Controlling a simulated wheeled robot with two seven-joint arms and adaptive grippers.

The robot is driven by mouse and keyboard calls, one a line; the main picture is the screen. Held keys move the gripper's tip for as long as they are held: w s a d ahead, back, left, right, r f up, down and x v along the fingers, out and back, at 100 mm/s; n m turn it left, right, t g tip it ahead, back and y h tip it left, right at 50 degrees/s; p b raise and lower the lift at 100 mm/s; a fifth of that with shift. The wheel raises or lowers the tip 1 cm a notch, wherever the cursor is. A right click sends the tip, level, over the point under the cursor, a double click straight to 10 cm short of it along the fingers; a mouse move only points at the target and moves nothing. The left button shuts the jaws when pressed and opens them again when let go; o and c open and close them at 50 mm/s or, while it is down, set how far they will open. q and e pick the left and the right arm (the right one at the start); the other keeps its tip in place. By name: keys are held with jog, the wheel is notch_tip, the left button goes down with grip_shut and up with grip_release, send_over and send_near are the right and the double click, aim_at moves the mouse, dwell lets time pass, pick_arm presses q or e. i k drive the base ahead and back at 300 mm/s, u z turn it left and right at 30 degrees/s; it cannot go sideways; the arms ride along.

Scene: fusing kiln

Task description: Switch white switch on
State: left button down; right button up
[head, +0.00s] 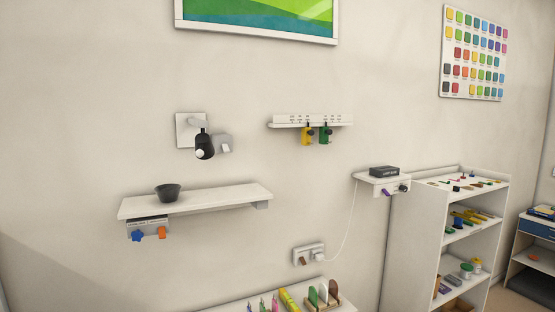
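I cannot tell for certain which item is the white switch. A small pale box (222,144) sits on the wall just right of a black spotlight (204,146), which hangs from a square white wall plate (187,124). Lower on the wall, a white socket plate (309,253) carries a small brown rocker (302,261) at its left and a white plug (319,257) at its right. The settings of these are too small to read. Neither of my grippers is in view.
A white wall shelf (225,199) with a dark bowl (168,192) runs below the spotlight. A hook rail (290,122) holds yellow and green tools. A thin white cord (352,222) runs from the plug up to a small shelf (370,180). A shelf unit (398,240) stands right.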

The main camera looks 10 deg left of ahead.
aim_at(225, 147)
jog(key=z, duration=0.3)
jog(key=i, duration=1)
jog(key=u, duration=0.35)
